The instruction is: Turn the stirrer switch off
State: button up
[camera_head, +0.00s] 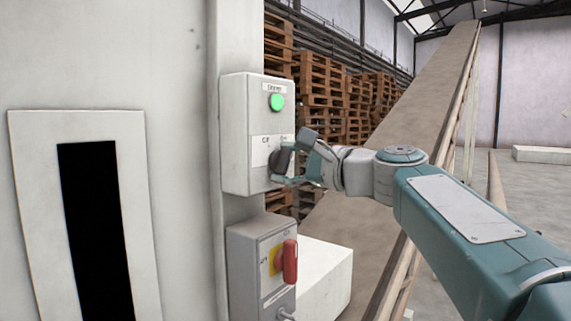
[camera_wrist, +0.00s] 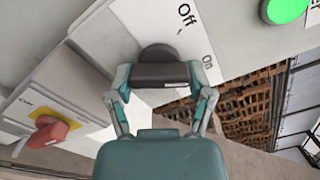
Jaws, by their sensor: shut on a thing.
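The stirrer switch is a dark rotary knob (camera_head: 277,161) on a pale control box (camera_head: 240,135) fixed to a white wall or cabinet. "Off" and "On" are printed above it, Off on the left and On on the right. A green lamp (camera_head: 276,102) on the same box looks lit. My gripper (camera_head: 292,163) is at the knob. In the wrist view the two fingers of my gripper (camera_wrist: 162,82) are shut on the knob's dark handle (camera_wrist: 160,74), one at each end. I cannot tell for sure which label the handle points to.
Below is a grey box (camera_head: 255,250) with a red rotary handle (camera_head: 290,262) on a yellow plate, close under my gripper. A sloping conveyor (camera_head: 425,85) and stacked wooden pallets (camera_head: 325,90) stand behind. A dark slot (camera_head: 95,225) is in the white panel at left.

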jog(key=shift+f, duration=0.15)
jog(key=n, duration=0.5)
jog(key=shift+w+n, duration=0.1)
jog(key=shift+n, duration=0.3)
jog(key=n, duration=0.5)
jog(key=shift+n, duration=0.4)
jog(key=o, duration=1.1)
jog(key=shift+r, duration=0.2)
jog(key=shift+r, duration=0.1)
